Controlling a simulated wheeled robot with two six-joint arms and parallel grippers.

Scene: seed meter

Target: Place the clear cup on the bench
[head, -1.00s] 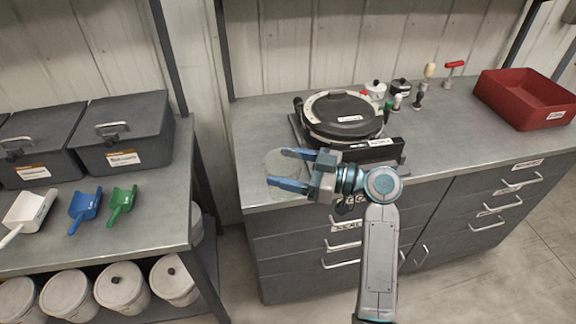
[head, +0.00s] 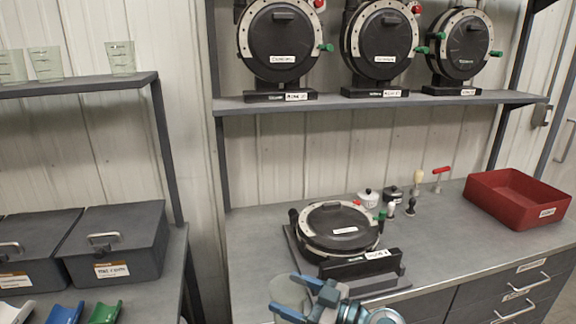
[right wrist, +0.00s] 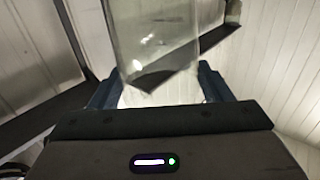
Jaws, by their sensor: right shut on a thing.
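The clear cup (head: 292,291) is a see-through beaker-like cup, faint against the bench in the head view. My right gripper (head: 284,296) is shut on it at the front edge of the grey bench (head: 255,235), one finger on each side. In the right wrist view the cup (right wrist: 155,35) stands large between the two blue fingers (right wrist: 160,88). I cannot tell whether its base touches the bench. My left gripper is not in view.
A round black seed meter (head: 340,228) on a stand sits just behind the gripper. Small tools and pots stand behind it, and a red bin (head: 517,200) at the right. Bare bench lies between meter and bin. Above is a shelf (head: 380,102) with more meters.

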